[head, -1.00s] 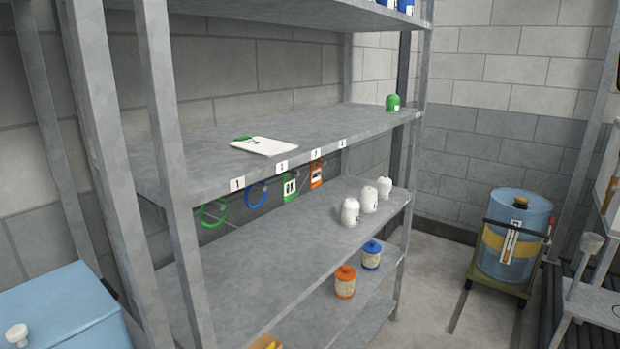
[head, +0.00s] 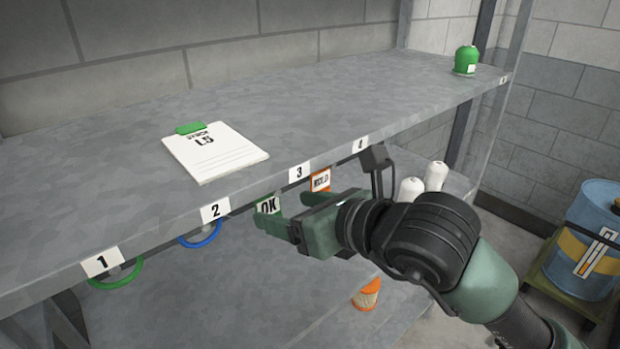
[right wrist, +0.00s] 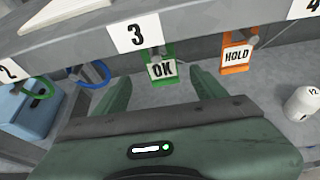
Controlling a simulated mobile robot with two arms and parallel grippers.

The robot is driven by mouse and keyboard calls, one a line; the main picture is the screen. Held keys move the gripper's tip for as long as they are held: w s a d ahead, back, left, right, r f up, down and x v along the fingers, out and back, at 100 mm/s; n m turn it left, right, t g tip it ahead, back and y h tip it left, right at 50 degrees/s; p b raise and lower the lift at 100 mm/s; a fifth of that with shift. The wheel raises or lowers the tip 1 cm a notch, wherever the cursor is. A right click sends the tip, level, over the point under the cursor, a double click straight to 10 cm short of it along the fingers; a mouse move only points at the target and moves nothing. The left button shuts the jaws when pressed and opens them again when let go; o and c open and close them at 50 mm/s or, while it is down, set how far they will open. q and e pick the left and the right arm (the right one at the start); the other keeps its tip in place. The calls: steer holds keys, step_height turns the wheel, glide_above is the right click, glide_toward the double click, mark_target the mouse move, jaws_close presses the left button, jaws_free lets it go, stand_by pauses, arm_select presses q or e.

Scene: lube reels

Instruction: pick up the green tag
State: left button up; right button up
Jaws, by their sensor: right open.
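The green tag (head: 268,205), marked "OK", hangs under the front edge of the shelf by label 3. It also shows in the right wrist view (right wrist: 162,72), straight ahead between the fingers. My right gripper (head: 281,212) is open and empty, with its fingers pointing at the tag from the front. In the right wrist view the two fingers (right wrist: 160,88) are spread to the left and right of the tag, just short of it. In the head view the gripper hides the tag's lower part. My left gripper is not in view.
An orange "HOLD" tag (head: 320,180) hangs to the right of the green tag. A blue ring (head: 200,236) and a green ring (head: 116,277) hang to the left. A clipboard (head: 215,152) lies on the shelf (head: 330,95). White bottles (head: 411,189) stand below, near my arm.

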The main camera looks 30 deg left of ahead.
mark_target(268, 203)
steer(key=shift+w+a+t+p, duration=0.15)
steer(key=shift+a+p, duration=0.15)
steer(key=shift+a, duration=0.25)
steer(key=shift+w+a+t+p, duration=0.15)
steer(key=shift+a+p, duration=0.1)
steer(key=shift+a, duration=0.25)
steer(key=p+x, duration=0.1)
steer(key=x, duration=0.1)
steer(key=p+x, duration=0.1)
steer(key=x, duration=0.1)
steer(key=shift+w+a+f, duration=0.1)
steer(key=shift+w+f, duration=0.15)
steer(key=shift+f, duration=0.15)
steer(key=shift+a+f, duration=0.2)
steer(key=shift+a, duration=0.1)
steer(key=shift+d, duration=0.1)
steer(key=c, duration=1.2)
steer(key=shift+c, duration=1)
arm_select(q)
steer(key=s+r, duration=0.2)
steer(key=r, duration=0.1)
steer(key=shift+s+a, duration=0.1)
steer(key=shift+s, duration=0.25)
